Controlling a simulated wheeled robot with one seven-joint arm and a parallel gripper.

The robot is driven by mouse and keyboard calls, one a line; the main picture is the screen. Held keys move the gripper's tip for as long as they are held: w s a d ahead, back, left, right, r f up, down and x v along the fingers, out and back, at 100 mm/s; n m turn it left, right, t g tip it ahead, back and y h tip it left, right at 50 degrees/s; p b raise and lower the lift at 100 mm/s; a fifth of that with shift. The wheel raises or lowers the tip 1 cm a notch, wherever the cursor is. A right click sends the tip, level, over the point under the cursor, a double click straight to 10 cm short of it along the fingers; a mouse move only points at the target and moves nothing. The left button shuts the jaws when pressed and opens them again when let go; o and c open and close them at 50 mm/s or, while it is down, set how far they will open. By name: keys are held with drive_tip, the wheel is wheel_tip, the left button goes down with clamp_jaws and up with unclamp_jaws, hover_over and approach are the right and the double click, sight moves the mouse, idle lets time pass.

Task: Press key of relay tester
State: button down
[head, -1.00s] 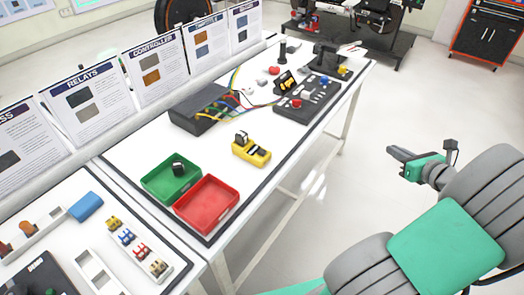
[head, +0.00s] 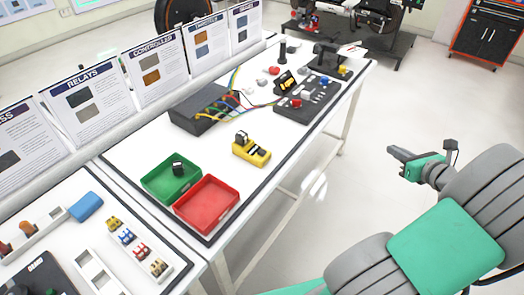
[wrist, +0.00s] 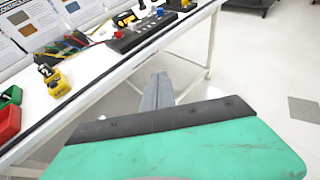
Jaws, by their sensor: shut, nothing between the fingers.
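The relay tester, a yellow device (head: 252,152) with a dark relay standing in its far end, sits on the white table to the right of the trays. In the wrist view the yellow tester (wrist: 54,80) shows at the left. Its key is too small to make out for certain. My gripper (head: 392,151) is right of the table, over the floor, apart from everything. In the wrist view my gripper (wrist: 159,78) points toward the table's edge, with its fingers together and empty.
A green tray (head: 150,187) holding a dark relay and a red tray (head: 232,212) stand left of the tester. A black box (head: 180,119) with coloured wires and a control panel (head: 282,109) lie behind. Floor space between the table and my gripper is clear.

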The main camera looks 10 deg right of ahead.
idle(0.3)
drive_tip(key=w+a+f+n+g+y, duration=0.1)
drive_tip(key=w+a+n+g, duration=0.1)
drive_tip(key=a+n, duration=0.5)
drive_tip(key=w+a+f+n+g+y, duration=0.1)
drive_tip(key=a+n+g, duration=0.3)
drive_tip(key=a, duration=0.5)
drive_tip(key=w+a+f+n+g, duration=0.1)
drive_tip(key=w+a+f+n, duration=0.1)
drive_tip(key=a+n, duration=0.55)
drive_tip(key=s+a+n+g+h, duration=0.2)
drive_tip(key=s+a+n+g, duration=0.2)
drive_tip(key=s+a+n, duration=0.8)
drive_tip(key=s+n, duration=0.1)
drive_tip(key=n, duration=0.4)
drive_tip(key=shift+s+a+g, duration=0.3)
drive_tip(key=shift+a, duration=0.05)
drive_tip(key=shift+r, duration=0.1)
